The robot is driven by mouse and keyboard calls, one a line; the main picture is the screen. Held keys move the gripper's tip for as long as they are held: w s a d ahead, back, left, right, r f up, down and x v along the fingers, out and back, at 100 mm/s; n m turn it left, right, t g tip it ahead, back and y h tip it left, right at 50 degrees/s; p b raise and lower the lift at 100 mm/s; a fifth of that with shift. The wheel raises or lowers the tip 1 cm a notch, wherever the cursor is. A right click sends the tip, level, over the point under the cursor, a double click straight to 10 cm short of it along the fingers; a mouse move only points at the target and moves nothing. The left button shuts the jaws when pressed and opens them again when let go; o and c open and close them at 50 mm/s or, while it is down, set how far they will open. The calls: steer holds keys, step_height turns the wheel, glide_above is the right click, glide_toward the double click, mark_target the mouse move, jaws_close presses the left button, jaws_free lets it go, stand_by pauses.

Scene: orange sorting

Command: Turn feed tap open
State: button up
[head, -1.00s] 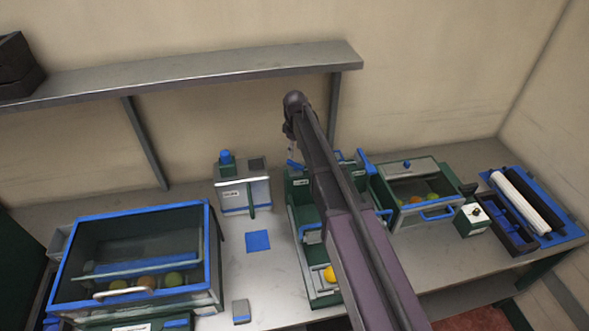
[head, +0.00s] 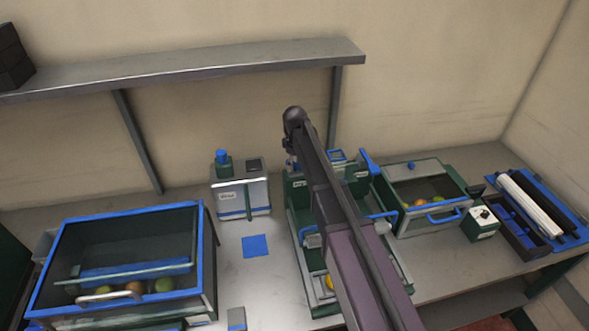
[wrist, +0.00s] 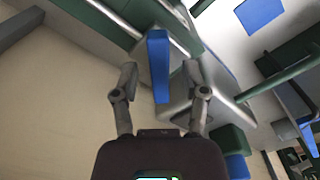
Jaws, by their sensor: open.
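A blue bar-shaped handle (wrist: 158,65), which looks like the tap handle, stands between the fingers in the wrist view. My gripper (wrist: 160,72) is open, with one finger on each side of the bar. Gaps show on both sides, and I see no clear grip on it. In the head view my arm hides the gripper and part of the green machine (head: 297,205) behind it. A blue lever (head: 367,160) stands upright just right of my arm; I cannot tell whether it is the same bar.
A grey box with a blue cap (head: 221,156) stands left of the machine, behind a blue square (head: 256,246). A large blue-framed bin (head: 203,240) is at left, and a fruit bin (head: 432,228) at right. A shelf (head: 190,68) runs above the bench.

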steer(key=shift+f, duration=0.35)
jaws_close()
steer(key=shift+n, duration=0.5)
steer(key=n, duration=0.3)
steer(key=shift+n, duration=2.5)
steer(key=shift+s, duration=0.1)
